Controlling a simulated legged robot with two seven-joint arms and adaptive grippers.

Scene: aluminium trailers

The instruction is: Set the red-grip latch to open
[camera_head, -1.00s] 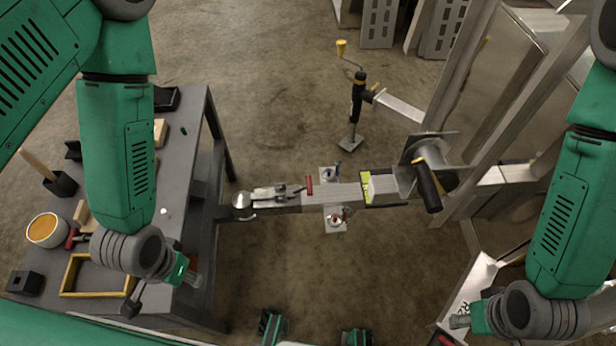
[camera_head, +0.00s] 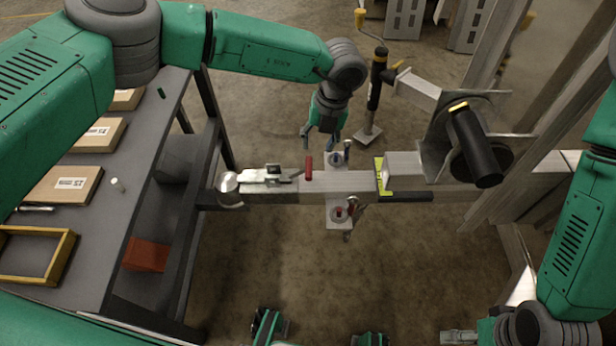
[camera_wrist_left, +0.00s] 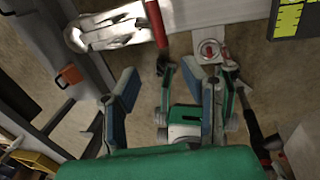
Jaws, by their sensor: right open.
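The red-grip latch (camera_head: 309,168) is on the trailer's coupler, with its red grip standing across the top of the metal tongue; it also shows in the left wrist view (camera_wrist_left: 156,24). The silver coupler mechanism (camera_head: 264,176) lies left of the grip, beside a round ball end. My left gripper (camera_head: 320,142) is open and empty, fingers pointing down, just beyond the tongue and apart from the red grip. Its two spread fingers also show in the left wrist view (camera_wrist_left: 168,88). My right gripper (camera_head: 456,338) is low at the lower right, away from the latch, open.
Small side plates flank the tongue; the near one (camera_head: 340,214) has a red-ringed fitting. A crank jack (camera_head: 375,85) stands behind, and a black-handled winch (camera_head: 475,145) is at right. A dark workbench (camera_head: 90,235) holds boxes at left. Open floor lies in front.

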